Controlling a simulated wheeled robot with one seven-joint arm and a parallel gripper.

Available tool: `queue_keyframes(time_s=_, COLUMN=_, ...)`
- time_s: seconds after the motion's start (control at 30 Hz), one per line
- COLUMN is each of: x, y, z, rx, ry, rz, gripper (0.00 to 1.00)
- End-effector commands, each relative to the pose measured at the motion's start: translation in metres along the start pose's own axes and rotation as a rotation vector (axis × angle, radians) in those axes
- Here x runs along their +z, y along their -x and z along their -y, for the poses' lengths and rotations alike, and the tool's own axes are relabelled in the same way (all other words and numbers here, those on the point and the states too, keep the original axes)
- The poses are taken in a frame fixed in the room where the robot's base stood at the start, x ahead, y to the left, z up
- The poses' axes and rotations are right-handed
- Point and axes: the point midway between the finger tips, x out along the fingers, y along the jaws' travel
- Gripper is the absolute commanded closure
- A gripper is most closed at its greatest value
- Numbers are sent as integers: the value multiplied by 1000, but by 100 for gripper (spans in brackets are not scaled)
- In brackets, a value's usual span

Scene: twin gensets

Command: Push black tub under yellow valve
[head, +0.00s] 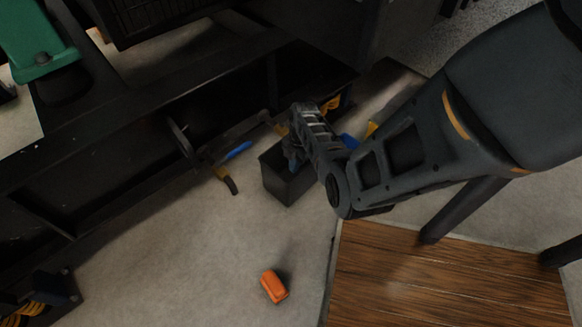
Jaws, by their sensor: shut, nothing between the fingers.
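The black tub (285,187) stands on the pale floor in the middle of the head view, close to the dark steel frame. My gripper (293,160) points down at the tub's opening and hides part of its rim. Its jaws are shut with nothing held. I cannot tell whether it touches the tub. A yellow part (331,105) shows behind my gripper at the frame, and another yellow part (372,128) shows to its right. I cannot tell which is the yellow valve. My arm covers much of that area.
A blue-handled pipe fitting (238,150) stands left of the tub. The black frame (140,110) runs along the back and left. An orange object (273,287) lies on the floor in front. A wooden surface (450,275) fills the lower right. The floor at lower left is mostly clear.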

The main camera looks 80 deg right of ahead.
Motion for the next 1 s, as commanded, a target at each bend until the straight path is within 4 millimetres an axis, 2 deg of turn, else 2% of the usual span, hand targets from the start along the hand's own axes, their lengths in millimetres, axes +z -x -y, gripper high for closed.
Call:
queue_keyframes(time_s=0.3, x=60, y=10, z=-1, rx=2, ry=-5, rz=0, gripper=100)
queue_keyframes(time_s=0.5, x=84, y=14, z=-1, rx=1, ry=-3, rz=0, gripper=100)
queue_keyframes(time_s=0.67, x=91, y=16, z=0, rx=0, ry=0, rz=1, gripper=100)
queue_keyframes(time_s=1.0, x=91, y=16, z=0, rx=0, ry=0, rz=0, gripper=100)
